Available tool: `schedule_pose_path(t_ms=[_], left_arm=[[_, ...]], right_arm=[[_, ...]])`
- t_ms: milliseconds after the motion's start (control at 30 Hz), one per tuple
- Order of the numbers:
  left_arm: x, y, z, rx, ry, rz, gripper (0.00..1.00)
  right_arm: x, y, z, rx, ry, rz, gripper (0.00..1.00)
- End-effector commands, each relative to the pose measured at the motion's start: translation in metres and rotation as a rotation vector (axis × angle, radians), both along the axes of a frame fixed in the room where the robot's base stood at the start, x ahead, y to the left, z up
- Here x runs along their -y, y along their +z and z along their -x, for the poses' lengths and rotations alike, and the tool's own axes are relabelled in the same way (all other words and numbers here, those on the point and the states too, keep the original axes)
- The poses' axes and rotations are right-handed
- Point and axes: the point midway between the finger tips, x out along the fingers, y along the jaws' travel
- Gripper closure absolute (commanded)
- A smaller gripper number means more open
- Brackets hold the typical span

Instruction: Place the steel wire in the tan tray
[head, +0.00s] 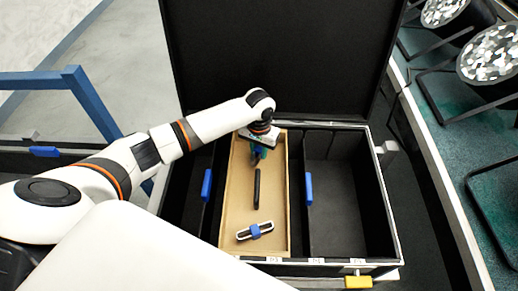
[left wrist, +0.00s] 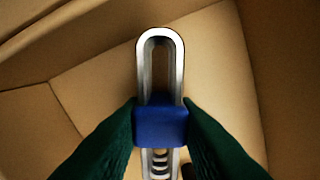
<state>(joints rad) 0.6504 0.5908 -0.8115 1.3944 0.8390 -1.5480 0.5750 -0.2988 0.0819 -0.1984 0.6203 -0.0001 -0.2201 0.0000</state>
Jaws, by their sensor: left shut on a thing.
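The tan tray (head: 236,195) lies in the middle bay of an open black case. My left gripper (head: 257,156) points down into the tray's far end. In the left wrist view, its green fingers (left wrist: 160,128) are shut on the blue sleeve of a silver elongated loop, seemingly the steel wire (left wrist: 161,50). Tan tray surfaces show behind this loop; I cannot tell whether it touches the floor. In the head view the gripper mostly hides the held piece. My right gripper is not in view.
A similar silver loop with a blue sleeve (head: 255,231) lies at the tray's near end. A black stick (head: 257,188) lies mid-tray. Dark bays with blue tabs (head: 308,188) flank the tray. The raised lid (head: 285,60) stands behind; lamps (head: 490,52) stand at right.

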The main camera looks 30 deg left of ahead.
Motion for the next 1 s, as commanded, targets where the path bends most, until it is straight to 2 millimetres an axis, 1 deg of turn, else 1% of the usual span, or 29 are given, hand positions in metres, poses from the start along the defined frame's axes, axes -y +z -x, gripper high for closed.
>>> schedule_pose_path(t_ms=[133, 167, 200, 267, 567, 667, 767, 1000], left_arm=[[0.000, -0.003, 0.000, 0.000, 0.000, 0.000, 0.96], [0.000, -0.003, 0.000, 0.000, 0.000, 0.000, 0.68], [0.000, -0.003, 0.000, 0.000, 0.000, 0.000, 0.62], [0.000, -0.003, 0.000, 0.000, 0.000, 0.000, 0.52], [0.000, -0.001, 0.000, 0.001, 0.000, 0.000, 0.51], [0.000, 0.006, -0.001, 0.003, 0.000, 0.000, 0.51], [0.000, 0.022, -0.001, 0.005, -0.001, 0.000, 0.51], [0.000, 0.075, -0.002, 0.005, -0.001, 0.001, 0.51]], right_arm=[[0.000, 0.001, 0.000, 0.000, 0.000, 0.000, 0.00], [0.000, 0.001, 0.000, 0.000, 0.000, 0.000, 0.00], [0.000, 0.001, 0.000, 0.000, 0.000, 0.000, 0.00], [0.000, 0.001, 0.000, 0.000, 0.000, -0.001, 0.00], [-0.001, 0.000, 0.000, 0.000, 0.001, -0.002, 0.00], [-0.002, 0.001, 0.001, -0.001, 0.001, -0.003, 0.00], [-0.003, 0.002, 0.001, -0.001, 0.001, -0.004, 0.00], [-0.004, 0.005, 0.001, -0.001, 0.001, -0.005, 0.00]])
